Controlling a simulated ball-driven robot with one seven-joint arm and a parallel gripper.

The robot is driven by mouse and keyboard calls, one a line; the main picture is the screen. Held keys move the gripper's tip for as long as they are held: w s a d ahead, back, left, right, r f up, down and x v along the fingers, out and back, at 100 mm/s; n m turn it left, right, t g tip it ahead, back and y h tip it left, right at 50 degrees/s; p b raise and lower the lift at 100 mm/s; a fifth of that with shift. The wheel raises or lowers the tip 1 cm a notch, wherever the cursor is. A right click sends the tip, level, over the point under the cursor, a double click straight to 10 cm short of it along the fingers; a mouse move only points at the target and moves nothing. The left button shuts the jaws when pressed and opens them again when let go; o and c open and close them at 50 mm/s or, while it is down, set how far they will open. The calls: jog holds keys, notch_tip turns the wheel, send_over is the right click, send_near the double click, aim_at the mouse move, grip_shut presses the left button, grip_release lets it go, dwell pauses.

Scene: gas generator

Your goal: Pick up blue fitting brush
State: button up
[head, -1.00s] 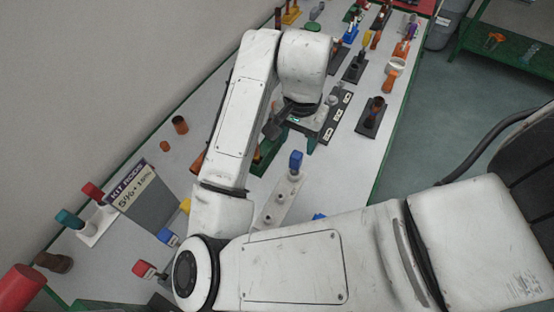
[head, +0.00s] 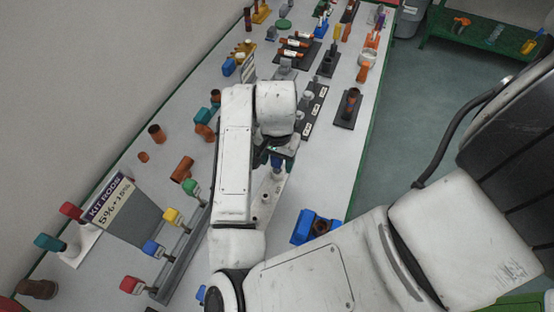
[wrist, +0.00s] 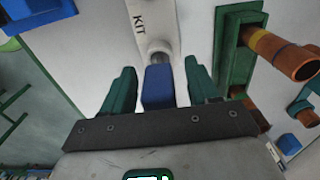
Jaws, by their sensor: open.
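The blue fitting brush (wrist: 158,88) stands in a white stand marked KIT (wrist: 150,25); its blue handle lies between the two green fingers of my gripper (wrist: 159,72) in the wrist view. The fingers are open, with a gap on each side of the handle. In the head view my gripper (head: 276,158) is over the white stand (head: 265,200), and the brush (head: 277,166) shows partly beneath it. The brush's bristle end is hidden.
At left a grey rack (head: 180,260) holds several coloured brushes, one of them blue (head: 153,248). A blue block (head: 315,227) with a brown pipe end is at the bench's right. Black fitting stands (head: 312,110) are beyond my gripper.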

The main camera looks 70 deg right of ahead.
jog(key=shift+c, duration=0.2)
jog(key=c, duration=0.9)
jog(key=shift+o, duration=0.2)
jog(key=shift+r, duration=0.1)
